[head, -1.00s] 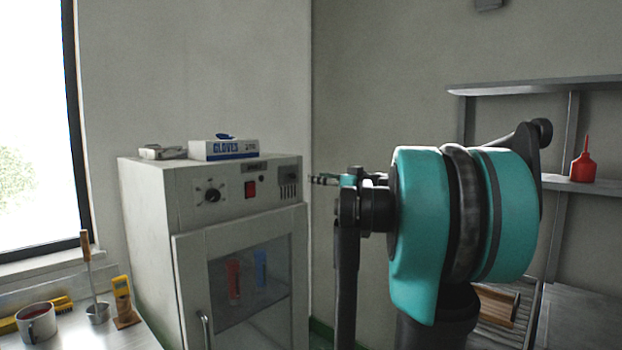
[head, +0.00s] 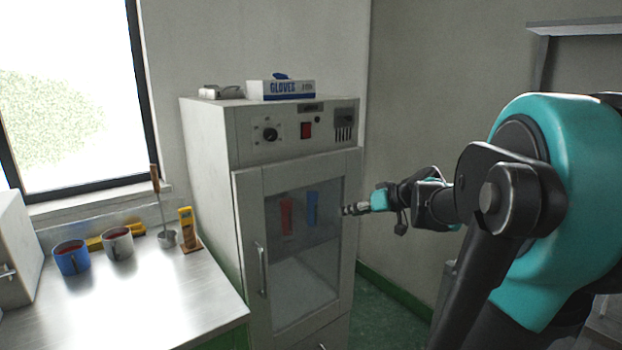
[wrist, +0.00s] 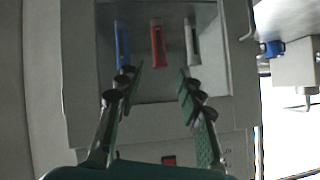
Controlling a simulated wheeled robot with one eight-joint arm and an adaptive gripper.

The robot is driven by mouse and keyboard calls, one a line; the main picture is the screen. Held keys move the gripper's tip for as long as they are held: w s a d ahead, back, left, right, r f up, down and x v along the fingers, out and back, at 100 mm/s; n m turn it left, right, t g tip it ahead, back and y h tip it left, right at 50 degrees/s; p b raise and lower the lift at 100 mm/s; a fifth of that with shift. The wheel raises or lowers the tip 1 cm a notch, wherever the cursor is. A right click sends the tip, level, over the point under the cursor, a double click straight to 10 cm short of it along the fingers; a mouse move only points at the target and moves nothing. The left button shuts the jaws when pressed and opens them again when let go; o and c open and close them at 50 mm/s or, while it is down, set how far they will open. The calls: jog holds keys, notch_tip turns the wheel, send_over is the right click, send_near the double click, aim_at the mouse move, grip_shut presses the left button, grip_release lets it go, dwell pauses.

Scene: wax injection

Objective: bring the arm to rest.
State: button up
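My gripper (head: 347,210) is at the end of my arm, to the right of the white cabinet's glass door in the head view. In the wrist view my gripper (wrist: 160,72) is open, its two dark fingers apart with nothing between them. Beyond the fingers, that view shows a blue item (wrist: 122,45), a red item (wrist: 158,45) and a pale item (wrist: 192,43) inside the cabinet. The red (head: 286,216) and blue (head: 311,208) items also show through the glass in the head view. The gap between fingers and door cannot be judged.
The cabinet (head: 205,150) carries a glove box (head: 282,91). A metal table (head: 150,305) at left holds a blue mug (head: 71,258), a grey mug (head: 117,244), a ladle (head: 166,238) and a yellow tool (head: 187,228). Green floor (head: 385,305) shows right of the cabinet.

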jog(key=s+d+f+m+g+h, duration=0.2)
jog(key=s+d+f+h, duration=0.1)
jog(key=s+f, duration=0.7)
jog(key=s+d+f+m+g+h, duration=0.2)
jog(key=s+f+h, duration=0.3)
jog(key=s+f, duration=0.6)
notch_tip(320, 180, down, 3)
jog(key=shift+d+r+m, duration=0.1)
jog(key=shift+d+m, duration=0.45)
jog(key=shift+m, duration=0.05)
jog(key=shift+c, duration=0.6)
